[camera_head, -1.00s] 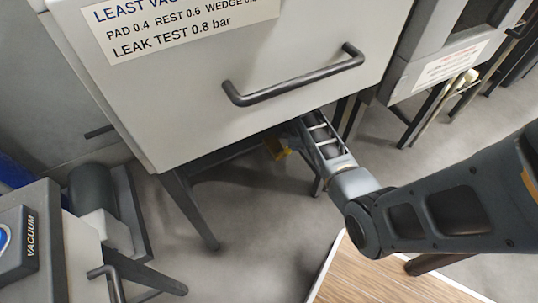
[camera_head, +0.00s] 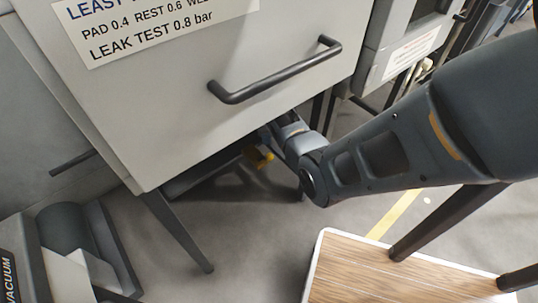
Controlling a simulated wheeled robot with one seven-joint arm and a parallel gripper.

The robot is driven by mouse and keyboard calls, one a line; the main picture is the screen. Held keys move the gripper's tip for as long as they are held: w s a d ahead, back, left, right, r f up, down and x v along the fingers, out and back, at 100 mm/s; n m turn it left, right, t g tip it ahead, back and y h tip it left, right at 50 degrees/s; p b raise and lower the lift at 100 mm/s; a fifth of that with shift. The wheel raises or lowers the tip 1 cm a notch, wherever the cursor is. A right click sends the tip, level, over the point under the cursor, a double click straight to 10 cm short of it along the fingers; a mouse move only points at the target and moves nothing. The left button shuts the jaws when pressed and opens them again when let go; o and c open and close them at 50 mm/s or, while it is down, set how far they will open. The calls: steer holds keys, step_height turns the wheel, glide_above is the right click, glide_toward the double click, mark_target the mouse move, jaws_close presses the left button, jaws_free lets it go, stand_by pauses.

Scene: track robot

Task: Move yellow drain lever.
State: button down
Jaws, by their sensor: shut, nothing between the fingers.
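The yellow drain lever (camera_head: 265,157) shows as a small yellow piece under the grey cabinet, just below its bottom edge and left of my wrist. The rest of the lever is in shadow or behind the cabinet. My arm reaches in from the right, and its wrist goes under the cabinet. My gripper is hidden behind the cabinet's lower front edge, so I cannot see its fingers or whether they touch the lever.
The grey cabinet (camera_head: 160,120) with a black bar handle (camera_head: 275,75) overhangs the area on dark legs. A unit marked VACUUM (camera_head: 10,275) is at lower left. Open floor (camera_head: 255,225) lies between.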

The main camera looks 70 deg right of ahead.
mark_target(268, 155)
steer(key=shift+s+d+f+b, duration=0.1)
steer(key=shift+s+f+b, duration=0.05)
steer(key=shift+f+b, duration=1.65)
steer(key=shift+s+d+f+b, duration=0.1)
steer(key=shift+f+b, duration=1.45)
steer(key=shift+b, duration=0.4)
steer(key=shift+f+b, duration=1.25)
steer(key=shift+f, duration=0.95)
steer(key=w, duration=0.1)
steer(key=w+a+r+p, duration=0.1)
steer(key=shift+w+a, duration=0.2)
steer(key=shift+w, duration=0.1)
